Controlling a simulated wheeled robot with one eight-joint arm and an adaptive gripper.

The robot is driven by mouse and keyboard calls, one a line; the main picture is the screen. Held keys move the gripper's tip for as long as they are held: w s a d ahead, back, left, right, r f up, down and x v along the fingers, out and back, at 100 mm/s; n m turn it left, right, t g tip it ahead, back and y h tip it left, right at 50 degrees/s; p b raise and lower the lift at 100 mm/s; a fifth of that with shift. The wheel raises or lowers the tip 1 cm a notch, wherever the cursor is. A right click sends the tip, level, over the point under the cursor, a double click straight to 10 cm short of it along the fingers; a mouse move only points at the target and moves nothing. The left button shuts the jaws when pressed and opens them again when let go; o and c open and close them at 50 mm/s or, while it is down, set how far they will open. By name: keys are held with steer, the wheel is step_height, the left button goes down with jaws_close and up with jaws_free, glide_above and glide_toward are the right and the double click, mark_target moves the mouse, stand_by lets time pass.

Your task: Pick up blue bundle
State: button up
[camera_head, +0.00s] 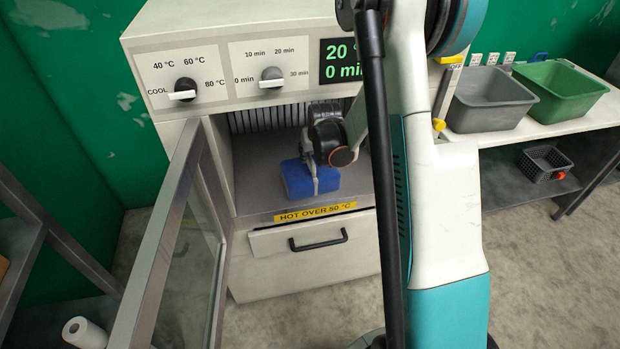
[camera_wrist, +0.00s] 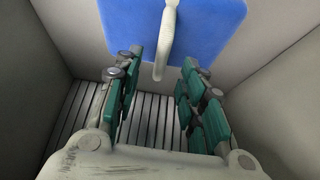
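The blue bundle (camera_head: 299,180) lies on the floor of the open drying chamber, near its front edge. A pale band or handle (camera_wrist: 166,38) runs over it. The bundle also shows in the wrist view (camera_wrist: 215,28), at the top of the picture. My gripper (camera_wrist: 160,62) is open, with its green-padded fingers apart. The lower end of the pale band shows between the fingertips in the picture; I cannot tell whether they touch it. In the head view my gripper (camera_head: 308,160) reaches into the chamber at the bundle's top, partly hidden by my wrist.
The dryer's glass door (camera_head: 187,235) stands open at the left. A yellow "HOT OVER 50 °C" label (camera_head: 315,212) marks the chamber's front edge, above a drawer (camera_head: 315,240). Chamber walls are close on both sides. Grey (camera_head: 490,100) and green (camera_head: 560,92) tubs stand on a bench at right.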

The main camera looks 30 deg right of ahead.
mark_target(310, 157)
steer(key=b+x, duration=0.1)
steer(key=x, duration=0.2)
steer(key=shift+w+f, duration=0.1)
steer(key=shift+w, duration=0.05)
jaws_close()
stand_by(0.3)
